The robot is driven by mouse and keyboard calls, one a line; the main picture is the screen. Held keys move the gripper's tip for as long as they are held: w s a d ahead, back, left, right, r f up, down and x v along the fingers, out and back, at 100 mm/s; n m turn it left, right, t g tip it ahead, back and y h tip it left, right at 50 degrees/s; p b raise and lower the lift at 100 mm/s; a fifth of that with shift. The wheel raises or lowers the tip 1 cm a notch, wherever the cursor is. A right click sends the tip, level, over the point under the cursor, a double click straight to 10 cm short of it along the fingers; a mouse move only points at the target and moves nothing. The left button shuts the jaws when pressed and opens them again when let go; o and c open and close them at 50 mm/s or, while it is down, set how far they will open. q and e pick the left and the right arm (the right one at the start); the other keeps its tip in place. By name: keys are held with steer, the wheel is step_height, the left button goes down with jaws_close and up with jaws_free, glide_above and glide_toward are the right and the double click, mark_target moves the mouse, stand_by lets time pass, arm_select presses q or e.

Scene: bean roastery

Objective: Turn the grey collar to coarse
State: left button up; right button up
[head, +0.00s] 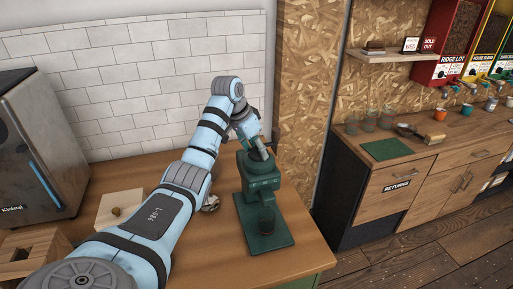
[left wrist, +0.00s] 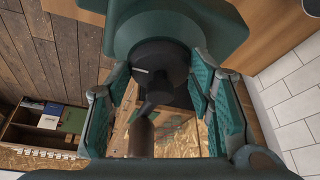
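The dark green grinder (head: 262,185) stands upright on its flat green base (head: 262,238) on the wooden counter. My left gripper (head: 258,150) is at the top of the grinder, reaching down onto it. In the left wrist view, a dark round collar (left wrist: 160,58) with a short white mark sits against the green grinder body (left wrist: 160,27). My left gripper's teal finger pads (left wrist: 161,80) stand spread on either side of the collar; contact is not clear. A dark crank with a brown wooden knob (left wrist: 142,137) extends between the fingers towards the camera. My right gripper is not in view.
A metal machine (head: 38,150) stands at the counter's left. A light wooden block (head: 117,211) and a small metal item (head: 211,203) are near my arm. A white tiled wall (head: 130,80) rises behind. A second counter with cups and a green mat (head: 386,149) is at the right.

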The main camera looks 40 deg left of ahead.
arm_select(q)
steer(key=c, duration=0.4)
steer(key=shift+n, duration=0.4)
steer(key=shift+c, duration=0.2)
steer(key=n+y, duration=0.1)
steer(key=n, duration=0.2)
steer(key=shift+d+y, duration=0.25)
steer(key=shift+y, duration=0.15)
steer(key=n, duration=0.2)
steer(key=n+y, duration=0.1)
steer(key=n, duration=0.2)
steer(key=shift+w+d+y, duration=0.15)
steer(key=shift+d+y, duration=0.05)
steer(key=shift+y, duration=0.1)
steer(key=shift+g, duration=0.3)
steer(key=o, duration=1.2)
steer(key=shift+w+f, duration=0.1)
steer(key=shift+w, duration=0.05)
